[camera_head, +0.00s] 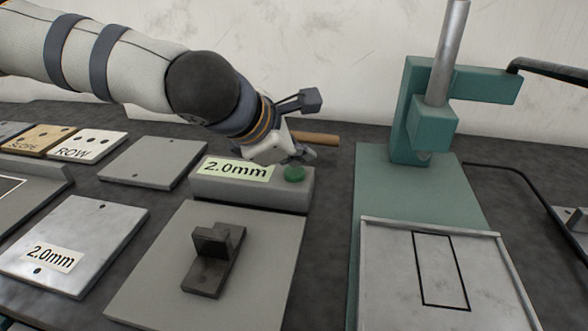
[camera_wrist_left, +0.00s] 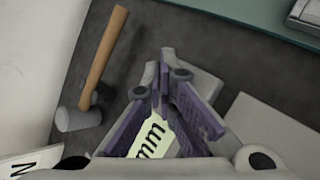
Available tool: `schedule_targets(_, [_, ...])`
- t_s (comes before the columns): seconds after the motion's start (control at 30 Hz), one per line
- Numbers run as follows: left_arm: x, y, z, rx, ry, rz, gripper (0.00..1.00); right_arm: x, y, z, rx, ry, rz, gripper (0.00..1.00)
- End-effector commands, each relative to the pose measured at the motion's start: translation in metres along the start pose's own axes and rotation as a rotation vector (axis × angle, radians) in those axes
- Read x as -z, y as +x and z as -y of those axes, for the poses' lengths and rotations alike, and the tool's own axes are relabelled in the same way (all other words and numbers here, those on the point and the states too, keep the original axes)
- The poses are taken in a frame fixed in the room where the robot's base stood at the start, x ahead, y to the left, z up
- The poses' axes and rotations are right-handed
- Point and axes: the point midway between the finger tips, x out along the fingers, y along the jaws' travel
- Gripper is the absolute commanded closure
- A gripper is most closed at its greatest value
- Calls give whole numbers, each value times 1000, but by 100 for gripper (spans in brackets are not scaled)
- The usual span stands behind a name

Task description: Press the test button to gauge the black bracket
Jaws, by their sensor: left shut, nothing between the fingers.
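The black bracket (camera_head: 213,258) is a dark L-shaped part lying on a grey square plate (camera_head: 150,283). Behind that plate stands a grey gauge box (camera_head: 235,190) with a "2.0mm" label (camera_head: 238,169) and a round green test button (camera_head: 294,174) on top. My left gripper (camera_head: 303,156) is just above and behind the button; I cannot tell whether it touches it. In the left wrist view the purple fingers (camera_wrist_left: 166,65) come together at the tips with nothing between them. The button is hidden there; part of the label (camera_wrist_left: 152,138) shows. My right gripper is not in view.
A green press (camera_head: 408,120) stands at the right, with a tray (camera_head: 390,275) bearing a black outline. A wooden-handled mallet (camera_wrist_left: 103,55) lies behind the box. At left are a "2.0mm" metal plate (camera_head: 95,235), a blank plate (camera_head: 150,160) and labelled tiles (camera_head: 90,142).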

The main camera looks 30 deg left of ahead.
Motion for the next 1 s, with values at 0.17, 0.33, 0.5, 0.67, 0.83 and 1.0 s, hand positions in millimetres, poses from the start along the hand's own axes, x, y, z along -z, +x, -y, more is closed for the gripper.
schedule_targets(0.17, [-3, -4, -3, -2, 0, 2, 100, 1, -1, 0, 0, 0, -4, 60])
schedule_targets(0.33, [-3, -4, -3, -2, 0, 2, 100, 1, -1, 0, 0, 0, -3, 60])
schedule_targets(0.5, [-11, -14, -11, -6, 1, 3, 100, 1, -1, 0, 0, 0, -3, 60])
schedule_targets(0.67, [-18, -25, -19, -5, 0, 3, 100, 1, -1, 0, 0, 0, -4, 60])
schedule_targets(0.83, [-26, -35, -26, -4, 0, 2, 100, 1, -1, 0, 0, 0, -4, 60])
schedule_targets(1.0, [-28, -39, -28, -2, 0, 2, 100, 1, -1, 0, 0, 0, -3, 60])
